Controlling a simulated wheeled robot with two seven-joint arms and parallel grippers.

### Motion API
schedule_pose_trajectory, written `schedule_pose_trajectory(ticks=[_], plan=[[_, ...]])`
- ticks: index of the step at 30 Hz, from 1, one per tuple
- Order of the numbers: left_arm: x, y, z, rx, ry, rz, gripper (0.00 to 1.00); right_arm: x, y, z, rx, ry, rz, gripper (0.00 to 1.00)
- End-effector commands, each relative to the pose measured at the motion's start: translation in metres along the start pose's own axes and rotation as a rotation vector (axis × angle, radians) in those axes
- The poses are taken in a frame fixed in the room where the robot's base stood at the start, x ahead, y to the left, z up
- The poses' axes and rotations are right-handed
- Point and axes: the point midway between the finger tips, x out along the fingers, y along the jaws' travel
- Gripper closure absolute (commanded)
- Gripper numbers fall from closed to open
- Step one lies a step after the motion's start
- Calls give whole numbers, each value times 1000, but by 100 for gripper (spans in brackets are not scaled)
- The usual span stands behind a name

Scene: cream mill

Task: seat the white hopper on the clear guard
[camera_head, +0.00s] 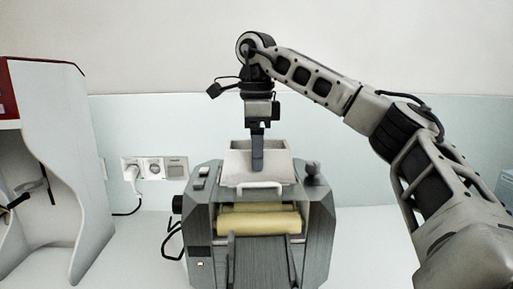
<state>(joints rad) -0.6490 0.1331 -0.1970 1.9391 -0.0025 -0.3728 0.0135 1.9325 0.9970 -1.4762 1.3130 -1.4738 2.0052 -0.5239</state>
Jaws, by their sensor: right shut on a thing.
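The white hopper (236,167) is an open-topped box, upright above the middle of the grey mill (199,221). My right gripper (257,167) comes down from above and is shut on the hopper, with a finger in front of its near wall. The clear guard is hard to make out. A pale handle-like bar (260,186) shows just below the hopper, above the rollers. I cannot tell whether the hopper touches the guard or hangs slightly above it. My left gripper is not in view.
Cream rollers (260,221) sit in the mill above a ribbed dark front slope (260,262). A black knob (312,169) is at the mill's right top. A white and red cabinet (75,150) stands at left. Wall sockets (153,168) and a cable are behind.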

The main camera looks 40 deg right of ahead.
Motion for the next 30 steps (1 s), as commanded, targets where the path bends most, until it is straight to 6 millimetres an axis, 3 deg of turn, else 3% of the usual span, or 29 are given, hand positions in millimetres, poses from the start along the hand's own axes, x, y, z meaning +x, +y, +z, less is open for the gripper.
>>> schedule_pose_trajectory(ticks=[4,5,7,20,30], plan=[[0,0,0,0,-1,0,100,1,0,0,0,-1,-1,54],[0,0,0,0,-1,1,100,1,0,0,0,-1,-1,18],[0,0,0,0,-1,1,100,1,0,0,0,-1,-1,1],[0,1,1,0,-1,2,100,-8,0,1,-1,-1,-1,1],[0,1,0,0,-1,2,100,-67,0,1,1,-1,-6,1]])
